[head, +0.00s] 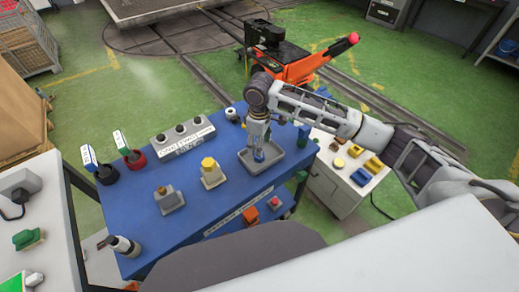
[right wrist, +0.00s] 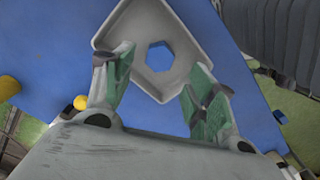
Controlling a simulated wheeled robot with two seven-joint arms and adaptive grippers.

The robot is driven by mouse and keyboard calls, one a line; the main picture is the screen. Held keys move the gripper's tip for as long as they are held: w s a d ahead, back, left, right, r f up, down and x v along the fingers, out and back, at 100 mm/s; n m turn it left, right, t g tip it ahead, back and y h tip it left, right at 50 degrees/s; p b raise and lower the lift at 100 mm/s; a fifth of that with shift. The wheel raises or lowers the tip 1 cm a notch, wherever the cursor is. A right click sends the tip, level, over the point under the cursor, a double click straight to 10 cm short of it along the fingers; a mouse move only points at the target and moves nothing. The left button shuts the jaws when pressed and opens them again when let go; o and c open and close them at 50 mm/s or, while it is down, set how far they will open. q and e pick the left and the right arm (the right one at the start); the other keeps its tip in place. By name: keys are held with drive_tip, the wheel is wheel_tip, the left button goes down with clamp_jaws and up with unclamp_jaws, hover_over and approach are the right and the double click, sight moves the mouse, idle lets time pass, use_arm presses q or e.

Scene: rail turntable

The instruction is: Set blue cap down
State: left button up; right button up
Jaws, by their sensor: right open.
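The blue cap (right wrist: 160,56) shows as a blue hexagon on the floor of the grey tray (right wrist: 195,50) in the right wrist view. In the head view the cap (head: 259,156) is partly hidden by my right gripper. The tray (head: 289,163) sits on the right part of the blue table. My right gripper (head: 262,148) points down over the tray. In the right wrist view the right gripper (right wrist: 152,90) has its green-padded fingers spread wide, with nothing gripped between them. Exact height over the cap is unclear. My left gripper is not in view.
The blue table (head: 180,232) also holds a yellow-topped block (head: 211,174), a grey block (head: 169,199), a labelled panel with knobs (head: 183,135) and red and black holders at left. A white cabinet (head: 330,181) with coloured parts stands close at right.

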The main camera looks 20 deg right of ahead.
drive_tip(key=shift+r, duration=2.8)
